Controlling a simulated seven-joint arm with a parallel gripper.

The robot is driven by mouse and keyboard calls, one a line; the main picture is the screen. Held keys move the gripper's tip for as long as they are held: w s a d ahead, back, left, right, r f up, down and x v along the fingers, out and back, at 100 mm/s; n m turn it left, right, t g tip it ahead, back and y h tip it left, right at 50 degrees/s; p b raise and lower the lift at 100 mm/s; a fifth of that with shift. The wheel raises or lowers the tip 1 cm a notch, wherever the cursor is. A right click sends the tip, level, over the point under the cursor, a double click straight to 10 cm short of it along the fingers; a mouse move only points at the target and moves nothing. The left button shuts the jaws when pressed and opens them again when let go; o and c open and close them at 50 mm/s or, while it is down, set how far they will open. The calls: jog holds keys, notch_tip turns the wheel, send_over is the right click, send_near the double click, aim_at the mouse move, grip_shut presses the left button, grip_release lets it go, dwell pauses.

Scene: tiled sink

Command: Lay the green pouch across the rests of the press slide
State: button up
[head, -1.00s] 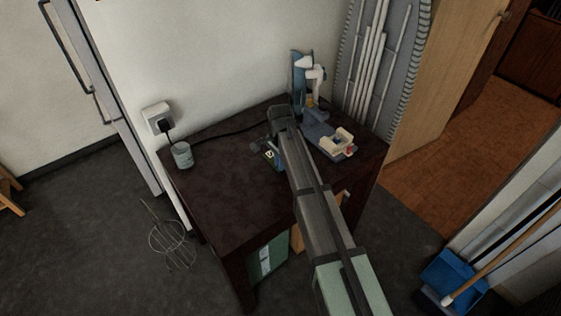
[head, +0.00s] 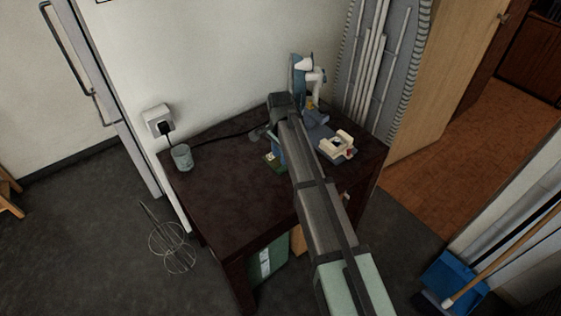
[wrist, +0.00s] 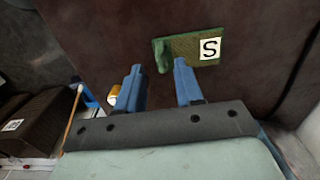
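The green pouch (wrist: 181,49) with a white "S" label lies on the dark table. In the head view the pouch (head: 271,162) is partly hidden by my gripper (head: 280,152). In the wrist view my gripper (wrist: 156,72) has its two blue fingers apart with nothing held between them. The tips are close to the pouch's raised left end; I cannot tell whether they touch it. The press (head: 298,75), blue-grey with a white lever, stands at the table's back right corner. Its slide carries cream rests (head: 337,147) at the front, and they look empty of any pouch.
A glass jar (head: 182,157) stands at the table's left edge. A black cord runs from the wall socket (head: 158,121) across the back of the table. The table's front left (head: 225,205) is clear.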

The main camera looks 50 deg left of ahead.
notch_tip(320, 180, up, 6)
jog(key=shift+o, duration=0.5)
jog(key=shift+r, duration=0.3)
jog(key=o, duration=1)
jog(key=shift+r, duration=0.1)
jog(key=shift+w, duration=0.1)
